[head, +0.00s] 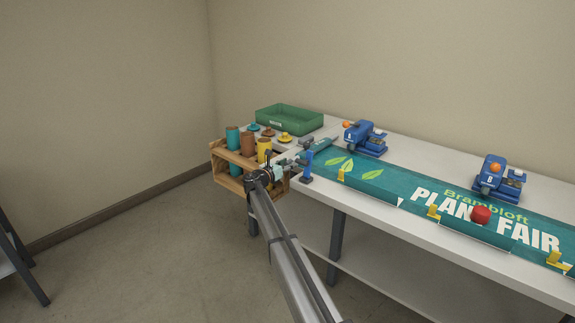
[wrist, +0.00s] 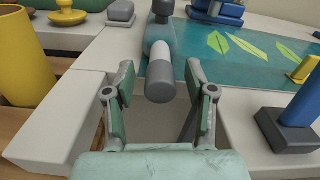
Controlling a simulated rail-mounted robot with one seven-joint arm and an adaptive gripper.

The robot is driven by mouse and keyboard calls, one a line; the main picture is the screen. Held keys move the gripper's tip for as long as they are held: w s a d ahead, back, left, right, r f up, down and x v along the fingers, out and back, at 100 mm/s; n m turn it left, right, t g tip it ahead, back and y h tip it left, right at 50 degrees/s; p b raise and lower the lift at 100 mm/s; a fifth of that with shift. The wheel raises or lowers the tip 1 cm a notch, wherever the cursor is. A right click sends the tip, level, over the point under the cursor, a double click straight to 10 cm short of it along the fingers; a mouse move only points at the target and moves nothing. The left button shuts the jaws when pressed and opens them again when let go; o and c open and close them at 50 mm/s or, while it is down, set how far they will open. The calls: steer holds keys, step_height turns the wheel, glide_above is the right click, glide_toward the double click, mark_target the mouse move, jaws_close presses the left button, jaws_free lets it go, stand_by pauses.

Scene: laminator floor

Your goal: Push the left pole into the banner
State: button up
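The left pole shows in the wrist view as a short light shaft (wrist: 160,52) with a grey rounded end cap (wrist: 160,84). It points towards me at the left end of the teal banner (wrist: 235,62). How far it sits in the banner I cannot tell. The banner, with leaves and lettering, lies along the table in the head view (head: 375,182). My gripper (wrist: 160,78) is open at the table's left end, with one finger on each side of the pole's end. Gaps show between the fingers and the cap.
A blue post on a dark base (wrist: 285,130) stands close to the right of my gripper. A wooden rack (head: 232,182) with coloured cups is at the left, and a green tray (head: 283,127) behind. Blue devices (head: 366,139) and yellow clips (head: 433,212) line the banner.

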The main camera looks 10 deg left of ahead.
steer(key=v, duration=1.2)
steer(key=shift+c, duration=0.4)
steer(key=shift+s, duration=0.2)
steer(key=c, duration=0.6)
steer(key=shift+m+t+y, duration=0.3)
steer(key=shift+t+y, duration=0.3)
steer(key=s+b, duration=0.1)
steer(key=b, duration=0.1)
steer(key=s+a+f+b, duration=0.1)
steer(key=s, duration=0.1)
steer(key=s+b, duration=0.2)
steer(key=shift+a+f+b, duration=0.2)
steer(key=shift+a+b, duration=0.05)
steer(key=shift+b, duration=0.1)
jaws_close()
steer(key=x, duration=1.3)
steer(key=shift+r, duration=0.35)
